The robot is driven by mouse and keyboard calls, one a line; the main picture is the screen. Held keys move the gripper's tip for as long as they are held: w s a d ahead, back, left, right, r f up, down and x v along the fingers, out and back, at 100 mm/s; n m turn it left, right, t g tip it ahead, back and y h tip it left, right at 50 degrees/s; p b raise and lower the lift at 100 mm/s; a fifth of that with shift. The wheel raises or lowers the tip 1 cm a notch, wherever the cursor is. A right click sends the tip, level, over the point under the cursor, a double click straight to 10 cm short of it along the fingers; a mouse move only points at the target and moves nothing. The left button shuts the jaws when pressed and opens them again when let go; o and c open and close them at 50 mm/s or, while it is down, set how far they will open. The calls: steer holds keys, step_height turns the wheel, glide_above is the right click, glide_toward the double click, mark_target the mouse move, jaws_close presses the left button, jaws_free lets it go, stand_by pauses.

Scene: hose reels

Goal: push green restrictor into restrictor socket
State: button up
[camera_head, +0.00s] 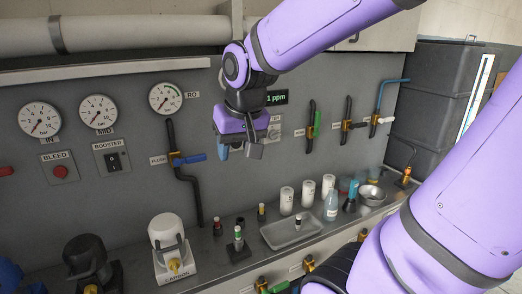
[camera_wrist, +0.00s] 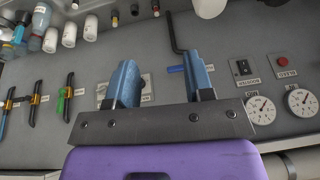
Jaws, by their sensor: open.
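The green restrictor (camera_head: 238,233), a small pale cylinder with a green band, stands upright on the counter at a dark square block (camera_head: 238,254). This block looks like the restrictor socket; how deep the restrictor sits in it cannot be told. My gripper (camera_head: 240,152) is open and empty, well above the restrictor, in front of the grey panel. In the wrist view its two blue fingers (camera_wrist: 160,82) stand apart with only the panel between them. Small fittings show at the top edge there, too small to tell the green one for sure.
A red-topped fitting (camera_head: 217,227) and a yellow-topped one (camera_head: 262,212) stand close by. A tray (camera_head: 276,240) lies to the right, with white canisters (camera_head: 286,201) behind it. The white carbon housing (camera_head: 168,245) stands left. A black pipe with a blue-handled valve (camera_head: 188,159) runs down the panel.

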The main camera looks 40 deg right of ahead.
steer(key=s+a+r+n+t, duration=0.1)
steer(key=s+a+r+n, duration=0.1)
steer(key=s, duration=0.8)
steer(key=shift+a+r+n, duration=0.2)
steer(key=shift+r+n, duration=0.5)
steer(key=shift+o, duration=0.3)
stand_by(0.8)
